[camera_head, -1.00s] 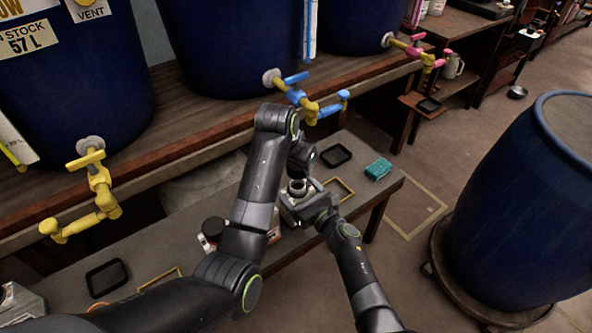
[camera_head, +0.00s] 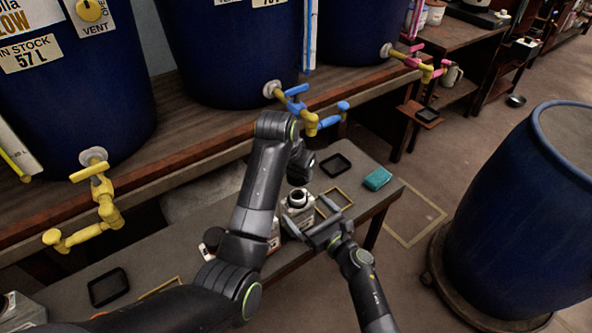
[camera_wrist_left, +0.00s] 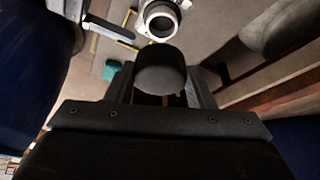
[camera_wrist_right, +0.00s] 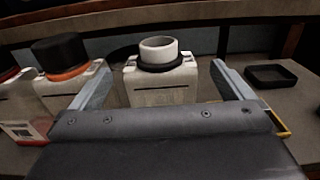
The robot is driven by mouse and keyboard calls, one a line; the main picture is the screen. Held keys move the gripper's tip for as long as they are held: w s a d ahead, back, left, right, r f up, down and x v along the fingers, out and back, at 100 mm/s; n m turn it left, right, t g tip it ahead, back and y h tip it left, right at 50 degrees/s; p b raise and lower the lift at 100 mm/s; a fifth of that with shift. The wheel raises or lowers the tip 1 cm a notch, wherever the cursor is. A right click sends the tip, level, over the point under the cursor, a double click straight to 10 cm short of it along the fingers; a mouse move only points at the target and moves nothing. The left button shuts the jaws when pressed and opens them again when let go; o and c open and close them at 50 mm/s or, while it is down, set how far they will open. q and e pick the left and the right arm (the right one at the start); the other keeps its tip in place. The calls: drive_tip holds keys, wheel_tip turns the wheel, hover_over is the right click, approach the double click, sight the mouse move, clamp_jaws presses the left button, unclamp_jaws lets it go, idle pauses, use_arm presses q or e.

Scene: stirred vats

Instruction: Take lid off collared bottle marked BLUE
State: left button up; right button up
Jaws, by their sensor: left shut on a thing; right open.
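An off-white bottle (camera_wrist_right: 160,82) with a black collar and an open round neck stands upright on the low bench; it also shows in the head view (camera_head: 298,198). No BLUE marking is legible on it. My left gripper (camera_wrist_left: 160,90) is shut on a black round lid (camera_wrist_left: 160,70), held above and apart from the bottle; in the head view my arm mostly hides it. My right gripper (camera_wrist_right: 160,95) is open, its fingers spread to either side of the bottle in its wrist view; in the head view it (camera_head: 308,215) is just in front of the bottle.
Beside it stands a bottle with a black lid and orange collar (camera_wrist_right: 68,75); a red-labelled one (camera_wrist_right: 20,105) is further left. A black tray (camera_head: 335,165), a yellow frame (camera_head: 335,200) and a teal block (camera_head: 377,178) lie on the bench. A blue tap (camera_head: 310,112) overhangs behind.

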drive_tip(key=v, duration=0.7)
drive_tip(key=shift+p, duration=0.3)
